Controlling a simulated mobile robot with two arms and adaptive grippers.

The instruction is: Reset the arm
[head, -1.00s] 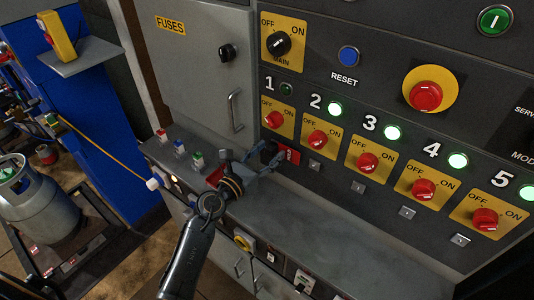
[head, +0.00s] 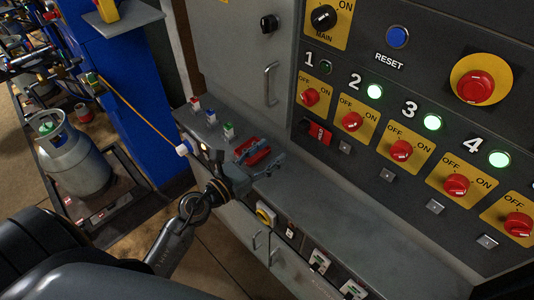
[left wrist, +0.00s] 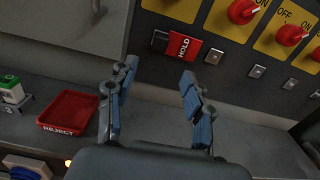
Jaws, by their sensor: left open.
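My left gripper (head: 262,170) is open and empty. It hangs over the front part of the grey ledge, next to the red reject tray (head: 250,152). In the left wrist view the two blue-padded fingers of my left gripper (left wrist: 158,85) stand apart with nothing between them. Beyond them on the panel is a red HOLD piece (left wrist: 182,46) beside a dark holder. That HOLD piece (head: 318,133) also shows low on the panel in the head view, clear of my fingers. My right gripper is not in view.
The control panel carries red knobs (head: 401,150), a blue reset button (head: 397,37) and a large red button (head: 474,86). Small coloured fuses (head: 211,116) stand on the ledge. A gas cylinder (head: 75,165) is at left. The ledge's right part (head: 370,235) is bare.

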